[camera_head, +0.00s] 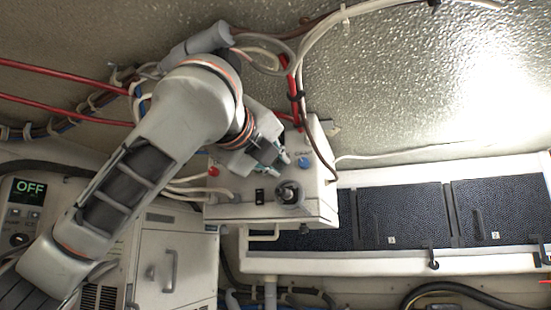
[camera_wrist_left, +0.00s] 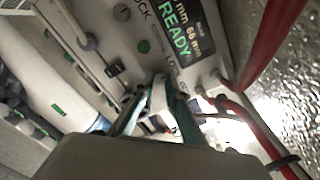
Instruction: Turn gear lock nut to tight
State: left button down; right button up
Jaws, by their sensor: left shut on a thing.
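The white control box (camera_head: 235,211) is mounted on the wall under the hatch-like glossy panel. My left gripper (camera_head: 278,163) is at its upper face, between the red knob and the blue knob. In the left wrist view the two fingers (camera_wrist_left: 160,98) are close together against the box's panel (camera_wrist_left: 120,55), beside a lit READY display (camera_wrist_left: 180,30) and lettering ending in "OCK". They are shut on a small part that appears to be the gear lock nut, mostly hidden between the fingertips. Its marking and turn angle cannot be read. My right gripper is in neither view.
A blue knob (camera_head: 305,162), a red knob (camera_head: 213,172) and a black round knob (camera_head: 289,193) sit close to the gripper. Red and white hoses (camera_head: 293,85) run just above the box. A cabinet with an OFF display (camera_head: 29,188) stands at left.

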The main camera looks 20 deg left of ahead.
pick_arm(q)
jog(key=shift+d+f+m, duration=0.1)
jog(key=shift+f+m, duration=0.05)
jog(key=shift+m, duration=0.35)
jog(key=c, duration=2)
grip_release()
jog(key=shift+s, duration=0.25)
jog(key=s, duration=1.1)
jog(key=shift+s+a, duration=0.25)
